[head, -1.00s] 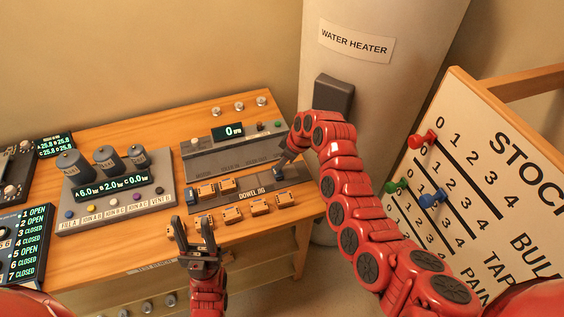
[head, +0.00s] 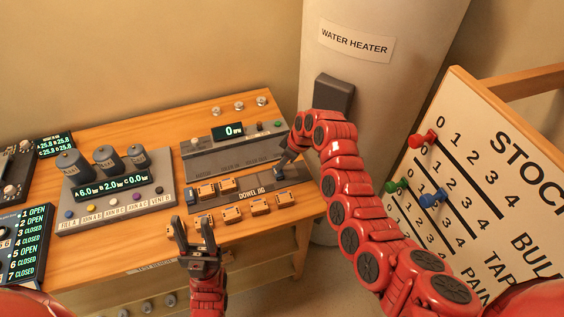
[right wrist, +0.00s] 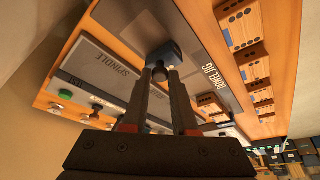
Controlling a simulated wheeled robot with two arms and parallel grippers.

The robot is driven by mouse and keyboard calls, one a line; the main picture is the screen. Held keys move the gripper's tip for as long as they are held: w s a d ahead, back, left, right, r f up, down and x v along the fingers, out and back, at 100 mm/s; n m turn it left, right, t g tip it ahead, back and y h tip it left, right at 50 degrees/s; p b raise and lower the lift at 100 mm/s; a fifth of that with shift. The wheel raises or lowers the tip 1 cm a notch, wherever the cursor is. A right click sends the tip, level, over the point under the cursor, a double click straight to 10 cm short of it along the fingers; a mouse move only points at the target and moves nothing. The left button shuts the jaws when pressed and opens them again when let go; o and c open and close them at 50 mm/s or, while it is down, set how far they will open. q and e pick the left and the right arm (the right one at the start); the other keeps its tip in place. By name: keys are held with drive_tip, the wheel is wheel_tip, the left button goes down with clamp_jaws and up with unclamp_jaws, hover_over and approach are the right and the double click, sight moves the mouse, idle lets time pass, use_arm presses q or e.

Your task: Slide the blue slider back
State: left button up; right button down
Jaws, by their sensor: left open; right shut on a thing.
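The blue slider (head: 278,174) is a small dark blue block at the right end of the DOWEL JIG panel (head: 229,194) on the bench. In the right wrist view the blue slider (right wrist: 165,55) has a dark round knob, and my right gripper (right wrist: 160,76) is shut on that knob. In the head view my right gripper (head: 282,166) reaches down to it from the right and hides part of it.
Orange drilled blocks (head: 261,207) sit on and in front of the jig. The spindle panel (head: 232,155) stands behind it. The water heater (head: 375,60) rises at the back right. A stock board (head: 465,150) with coloured pegs stands at the right, close to my right arm.

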drive_tip(key=w+d+b, duration=0.1)
drive_tip(key=d+b, duration=0.3)
drive_tip(key=d, duration=0.1)
drive_tip(key=w+d+b, duration=0.1)
drive_tip(key=d+b, duration=0.1)
drive_tip(key=d, duration=0.1)
drive_tip(key=shift+w+d+f, duration=0.15)
drive_tip(key=shift+w+f, duration=0.05)
drive_tip(key=shift+w, duration=0.15)
drive_tip(key=shift+d+r, duration=0.1)
drive_tip(key=shift+d, duration=0.15)
drive_tip(key=shift+r, duration=0.1)
drive_tip(key=shift+w, duration=0.1)
drive_tip(key=c, duration=0.7)
unclamp_jaws()
drive_tip(key=shift+r, duration=0.1)
